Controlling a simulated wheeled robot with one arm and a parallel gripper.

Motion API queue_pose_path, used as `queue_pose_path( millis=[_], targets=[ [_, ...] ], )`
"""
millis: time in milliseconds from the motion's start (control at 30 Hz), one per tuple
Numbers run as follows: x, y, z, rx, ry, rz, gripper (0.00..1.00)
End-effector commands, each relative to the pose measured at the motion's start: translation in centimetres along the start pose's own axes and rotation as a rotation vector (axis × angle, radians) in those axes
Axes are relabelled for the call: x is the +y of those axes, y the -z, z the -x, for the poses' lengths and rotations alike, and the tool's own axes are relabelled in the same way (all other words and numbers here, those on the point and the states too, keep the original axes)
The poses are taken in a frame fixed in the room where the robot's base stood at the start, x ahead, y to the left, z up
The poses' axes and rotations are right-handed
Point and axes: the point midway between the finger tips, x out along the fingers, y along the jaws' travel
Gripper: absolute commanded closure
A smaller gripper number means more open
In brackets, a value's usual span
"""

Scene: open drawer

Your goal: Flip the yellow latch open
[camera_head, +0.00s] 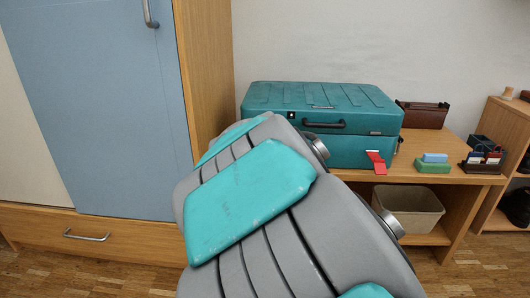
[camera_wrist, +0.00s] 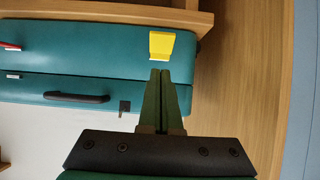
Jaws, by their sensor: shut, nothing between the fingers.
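The teal case (camera_head: 350,150) sits on the wooden bench, its lid down. In the wrist view the case (camera_wrist: 100,45) appears upside down. The yellow latch (camera_wrist: 162,43) is on the front of the case near one end; my arm hides it in the head view. My gripper (camera_wrist: 160,75) is shut and empty. Its fingertips appear just below the yellow latch in the wrist picture; I cannot tell whether they touch. A red latch (camera_head: 376,161) is at the other end of the front and juts out; it shows at the left edge of the wrist view (camera_wrist: 10,46).
The case has a dark handle (camera_head: 324,125) on its front. Green and blue blocks (camera_head: 433,164) and a dark holder (camera_head: 482,162) stand right of the case. A beige bin (camera_head: 408,208) sits under the bench. A blue-doored cabinet (camera_head: 105,110) stands close at left.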

Motion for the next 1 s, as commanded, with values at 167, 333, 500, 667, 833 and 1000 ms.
queue_pose_path(
  millis=[167,333,500,667,833,1000],
  targets=[
    [-0.1,0.0,0.2,0.000,0.001,0.000,1.00],
    [-0.1,-0.3,0.4,0.000,0.001,0.000,1.00],
    [-0.1,-0.8,0.9,-0.001,0.001,0.001,1.00],
    [0.0,-1.1,1.3,-0.003,0.000,0.000,1.00],
    [0.0,-1.1,1.4,-0.002,0.000,0.000,1.00],
    [0.0,-1.1,1.4,-0.002,0.000,0.000,1.00]
  ],
)
